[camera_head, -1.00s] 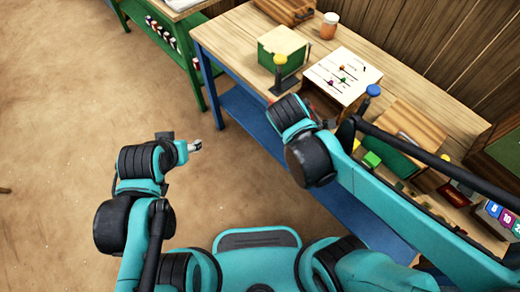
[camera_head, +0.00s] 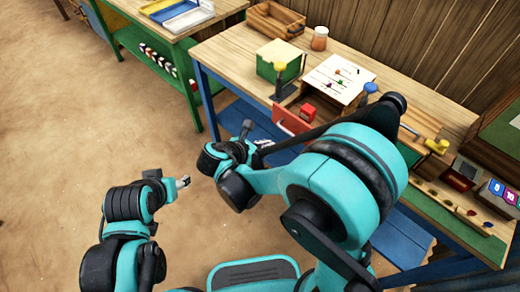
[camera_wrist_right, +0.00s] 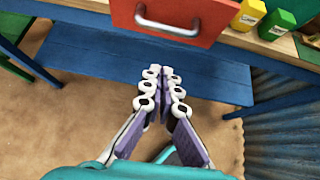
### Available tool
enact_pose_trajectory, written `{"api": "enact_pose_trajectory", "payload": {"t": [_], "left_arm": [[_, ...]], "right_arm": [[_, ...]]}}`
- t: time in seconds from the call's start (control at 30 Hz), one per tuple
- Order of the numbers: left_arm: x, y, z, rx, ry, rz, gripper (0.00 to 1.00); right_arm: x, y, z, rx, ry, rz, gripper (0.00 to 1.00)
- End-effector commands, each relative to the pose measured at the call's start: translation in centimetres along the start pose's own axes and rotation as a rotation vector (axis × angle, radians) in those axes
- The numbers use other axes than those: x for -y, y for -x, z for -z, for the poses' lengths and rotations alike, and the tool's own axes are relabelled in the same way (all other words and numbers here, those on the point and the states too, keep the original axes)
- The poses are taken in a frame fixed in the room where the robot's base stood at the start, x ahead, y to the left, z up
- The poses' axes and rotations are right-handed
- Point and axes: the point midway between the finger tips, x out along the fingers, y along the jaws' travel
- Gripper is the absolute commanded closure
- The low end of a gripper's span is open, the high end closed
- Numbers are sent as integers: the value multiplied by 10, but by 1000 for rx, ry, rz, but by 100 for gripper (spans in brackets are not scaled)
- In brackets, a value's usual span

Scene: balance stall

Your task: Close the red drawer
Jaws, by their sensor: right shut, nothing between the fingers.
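The red drawer (camera_head: 290,121) stands pulled out at the front of the table, below the white panel (camera_head: 339,80). A small red block (camera_head: 307,112) shows in or just behind it. In the right wrist view the red drawer front (camera_wrist_right: 205,15) with its silver handle (camera_wrist_right: 168,28) is at the top. My right gripper (camera_head: 264,145) is in front of and below the drawer, apart from it. In the right wrist view its fingers (camera_wrist_right: 161,74) are together and empty, pointing towards the drawer side. My left gripper (camera_head: 184,182) is over the floor, far from the drawer; its fingers are too small to judge.
A green box with a pale lid (camera_head: 279,60), a yellow-knobbed lever (camera_head: 281,80) and a blue-knobbed lever (camera_head: 369,92) stand near the drawer. In the right wrist view, yellow (camera_wrist_right: 249,14) and green (camera_wrist_right: 277,22) boxes sit right of it. A blue lower shelf (camera_wrist_right: 215,87) lies below.

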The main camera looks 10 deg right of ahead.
Motion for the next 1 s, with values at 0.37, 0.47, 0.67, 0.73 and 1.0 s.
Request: {"api": "enact_pose_trajectory", "payload": {"t": [0.37, 0.47, 0.67, 0.73, 1.0], "left_arm": [[0, -15, -11, 0, 0, 0, 46], [0, -16, -11, 0, 0, 0, 46], [0, -16, -11, 0, 0, 0, 46], [0, -16, -11, 0, 0, 0, 46], [0, -16, -12, 0, 0, 0, 46]], "right_arm": [[0, -52, -23, 0, -3, 2, 100], [0, -55, -28, 0, -2, 0, 100], [0, -56, -30, -1, -1, 0, 100], [0, -56, -30, -1, -1, 0, 100], [0, -61, -34, -1, -2, 1, 100]]}}
